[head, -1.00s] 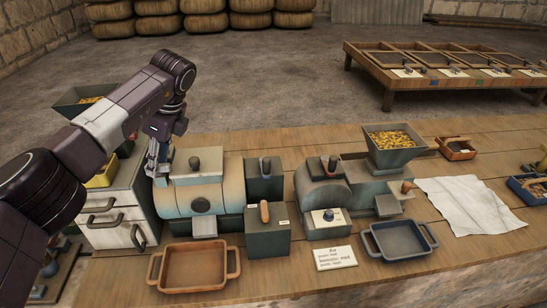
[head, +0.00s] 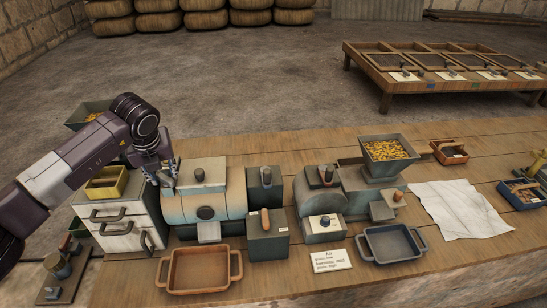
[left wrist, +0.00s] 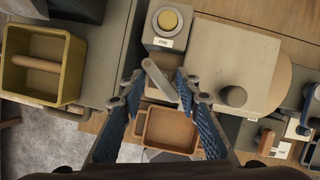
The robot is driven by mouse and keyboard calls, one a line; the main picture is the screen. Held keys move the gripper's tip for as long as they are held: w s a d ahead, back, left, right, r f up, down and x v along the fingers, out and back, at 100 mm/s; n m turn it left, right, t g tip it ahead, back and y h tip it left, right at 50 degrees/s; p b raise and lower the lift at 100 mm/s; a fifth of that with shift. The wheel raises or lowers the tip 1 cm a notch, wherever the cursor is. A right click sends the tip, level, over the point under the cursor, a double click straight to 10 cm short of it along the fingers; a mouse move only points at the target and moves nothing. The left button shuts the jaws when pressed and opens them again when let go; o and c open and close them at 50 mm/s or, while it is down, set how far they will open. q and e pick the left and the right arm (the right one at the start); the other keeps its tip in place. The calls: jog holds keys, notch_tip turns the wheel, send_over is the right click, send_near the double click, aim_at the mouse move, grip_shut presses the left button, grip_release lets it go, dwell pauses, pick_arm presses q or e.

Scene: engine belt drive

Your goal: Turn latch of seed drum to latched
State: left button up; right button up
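The seed drum (head: 180,208) is a cream and blue-grey cylinder lying on its side on the bench, with a grey block and knob on top. It also shows in the left wrist view (left wrist: 225,45). A pale grey lever (left wrist: 160,80), which looks like the latch, sits at the drum's end and is tilted in the left wrist view. My left gripper (head: 160,178) is at the drum's left end; in the left wrist view its blue-padded fingers (left wrist: 160,88) are open, one on each side of the lever. I cannot tell whether either finger touches it. My right gripper is out of view.
A white drawer cabinet (head: 125,225) with a yellow bin (head: 107,183) stands left of the drum. A brown tray (head: 198,289) lies in front. A dark box with an orange-handled lever (head: 268,245) and another machine (head: 320,200) stand to the right.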

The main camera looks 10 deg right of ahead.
pick_arm(q)
jog(key=m+p, duration=0.1)
jog(key=m+h+p, duration=0.1)
jog(key=m+p, duration=0.1)
jog(key=shift+a+r, duration=0.1)
jog(key=shift+r, duration=0.15)
jog(key=shift+s+r+b, duration=0.2)
jog(key=shift+r+b, duration=0.1)
jog(key=shift+b, duration=0.45)
jog(key=b+v, duration=0.2)
jog(key=v, duration=0.5)
jog(key=s+d+f+m+h, duration=0.1)
jog(key=s+d+f+h, duration=0.15)
jog(key=d, duration=0.55)
jog(key=s+d+f+m+h, duration=0.15)
jog(key=d+h, duration=0.25)
jog(key=d, duration=0.4)
jog(key=s+d+r+h, duration=0.2)
jog(key=s+d+h, duration=0.1)
jog(key=d, duration=0.3)
jog(key=s+d+r+n+g+h, duration=0.1)
jog(key=s+d+r+h, duration=0.2)
jog(key=d, duration=0.3)
jog(key=shift+d+r+h, duration=0.2)
jog(key=shift+h, duration=0.45)
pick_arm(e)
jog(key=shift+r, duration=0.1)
